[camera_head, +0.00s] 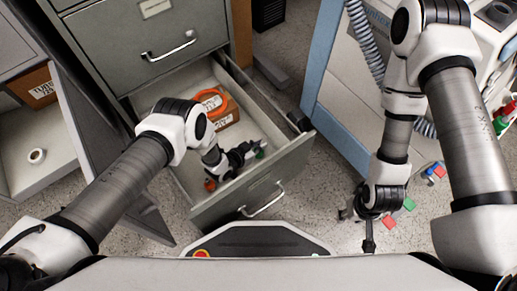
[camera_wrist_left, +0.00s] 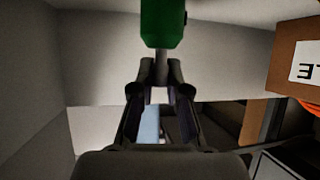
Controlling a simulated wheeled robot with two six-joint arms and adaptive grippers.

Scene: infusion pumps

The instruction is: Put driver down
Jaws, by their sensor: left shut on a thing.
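My left gripper (camera_head: 240,157) is inside the open grey drawer (camera_head: 285,165) and shut on the driver. In the left wrist view my left gripper's fingertips (camera_wrist_left: 160,75) close around the shaft just below the handle. I cannot tell whether the driver touches the drawer floor. My right gripper (camera_head: 360,222) is outside the drawer, low over the speckled floor; its opening is unclear.
A brown labelled box (camera_head: 219,117) with an orange item (camera_head: 211,98) lies at the drawer's back; the box also shows in the wrist view (camera_wrist_left: 293,65). Colored blocks (camera_head: 409,203) lie on the floor at right. Another open drawer (camera_head: 40,140) at left holds a white roll (camera_head: 37,156).

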